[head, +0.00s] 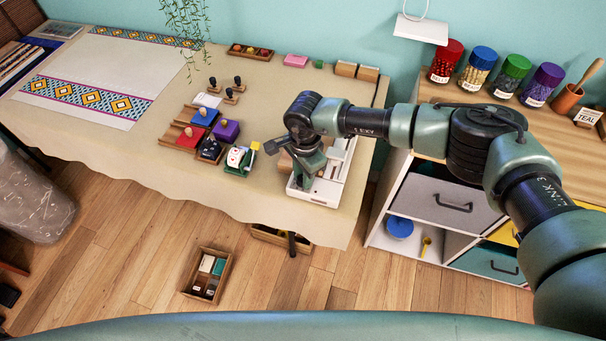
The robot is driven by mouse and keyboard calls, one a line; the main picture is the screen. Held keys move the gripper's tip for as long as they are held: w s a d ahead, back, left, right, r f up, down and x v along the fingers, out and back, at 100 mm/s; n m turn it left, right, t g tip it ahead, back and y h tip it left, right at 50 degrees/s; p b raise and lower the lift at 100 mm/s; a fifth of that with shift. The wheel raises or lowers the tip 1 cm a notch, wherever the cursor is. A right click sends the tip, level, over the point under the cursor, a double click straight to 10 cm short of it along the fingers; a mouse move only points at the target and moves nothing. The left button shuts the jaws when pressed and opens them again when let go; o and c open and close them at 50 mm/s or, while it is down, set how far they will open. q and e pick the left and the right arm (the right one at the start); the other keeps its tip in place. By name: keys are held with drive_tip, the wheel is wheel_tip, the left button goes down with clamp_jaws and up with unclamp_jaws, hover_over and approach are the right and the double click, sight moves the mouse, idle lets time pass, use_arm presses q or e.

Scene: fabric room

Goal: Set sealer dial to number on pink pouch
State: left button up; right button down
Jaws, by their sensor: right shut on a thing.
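The white sealer (337,172) stands near the right end of the cloth-covered table. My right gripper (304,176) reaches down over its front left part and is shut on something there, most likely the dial. The hand hides the dial, so its setting cannot be read. A flat pink thing (295,60), perhaps the pink pouch, lies at the back of the table, well behind the gripper. No number can be made out on it. My left gripper is not in view.
Left of the sealer are small trays with a blue block (204,117), a purple block (226,131) and stamps. A wooden counter (450,92) with several lidded jars stands to the right. An open wooden box (207,275) is on the floor.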

drive_tip(key=m+b, duration=0.2)
drive_tip(key=m, duration=0.1)
drive_tip(key=shift+f+m+b, duration=0.15)
drive_tip(key=shift+m+b, duration=0.15)
drive_tip(key=m+b, duration=0.2)
drive_tip(key=m, duration=0.2)
drive_tip(key=shift+m+b, duration=0.3)
drive_tip(key=shift+b, duration=0.1)
drive_tip(key=m+b, duration=0.2)
drive_tip(key=m, duration=0.1)
drive_tip(key=shift+a+h, duration=0.1)
drive_tip(key=shift+h, duration=0.2)
drive_tip(key=shift+m+b, duration=0.85)
drive_tip(key=shift+m, duration=0.95)
drive_tip(key=shift+r, duration=0.2)
drive_tip(key=c, duration=1.1)
unclamp_jaws()
drive_tip(key=shift+c, duration=0.2)
